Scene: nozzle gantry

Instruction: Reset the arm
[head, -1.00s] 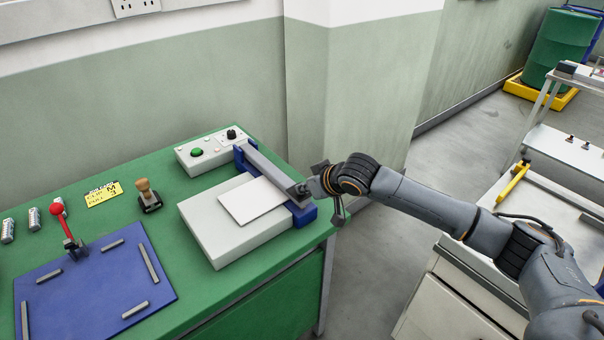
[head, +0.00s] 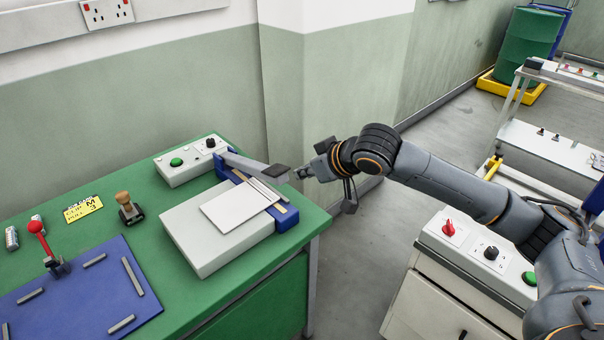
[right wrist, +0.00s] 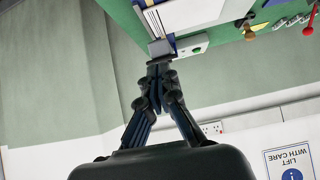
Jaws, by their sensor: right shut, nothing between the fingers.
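A bench sealer on the green table has a grey lever arm (head: 250,165) with a dark pad (head: 275,171) at its free end. The arm stands raised off its blue base (head: 287,215), with pale strips bared on the base. A white sheet (head: 235,205) lies on the pale platform (head: 200,245) beside it. My right gripper (head: 298,174) is shut and empty, its tips close to the arm's free end; I cannot tell if they touch. In the right wrist view the shut fingers (right wrist: 158,72) point at the sealer. My left gripper is out of view.
A control box (head: 190,162) with a green button stands behind the sealer. A stamp (head: 128,208), a yellow card (head: 83,208) and a blue board (head: 75,285) with a red-knobbed lever are at left. A white cabinet with knobs (head: 475,250) stands under my right arm.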

